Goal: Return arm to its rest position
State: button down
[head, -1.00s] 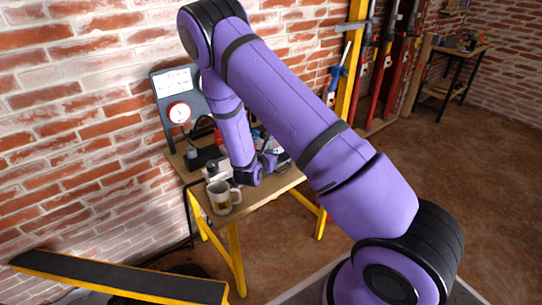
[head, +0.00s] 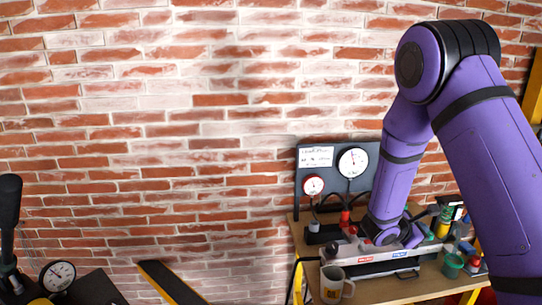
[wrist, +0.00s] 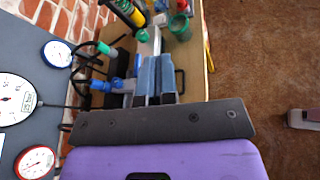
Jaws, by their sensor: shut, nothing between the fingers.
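My purple arm (head: 490,150) comes in from the right in the head view, bends at a high elbow and hangs down over the workbench (head: 430,283). My gripper (head: 410,239) is low at the lower end of the arm, just above or beside a long grey device (head: 370,254) with red and blue labels; I cannot tell whether it touches it. In the wrist view the two blue-grey fingers of my gripper (wrist: 157,80) are side by side, shut and empty, beyond a dark plate and the purple housing.
A dark gauge panel (head: 322,177) stands behind the bench against the brick wall. A mug (head: 331,285) is at the front left of the bench. A green cup (head: 453,265) and bottles are at the right. Another gauge (head: 58,275) shows at lower left. Open floor (wrist: 270,60) lies right in the wrist view.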

jog(key=s+a+r+m+g+y, duration=0.2)
jog(key=s+r+m+g+y, duration=0.25)
jog(key=s+r+m, duration=0.9)
jog(key=s+a+r+m+t+y, duration=0.2)
jog(key=s+a+r+y, duration=0.2)
jog(key=s, duration=0.5)
jog(key=s+a+r+m+t+y, duration=0.2)
jog(key=s+a+r+y, duration=0.3)
jog(key=s+r, duration=0.4)
jog(key=shift+a+m+t, duration=0.35)
jog(key=shift+a+t, duration=0.2)
jog(key=shift+a, duration=0.35)
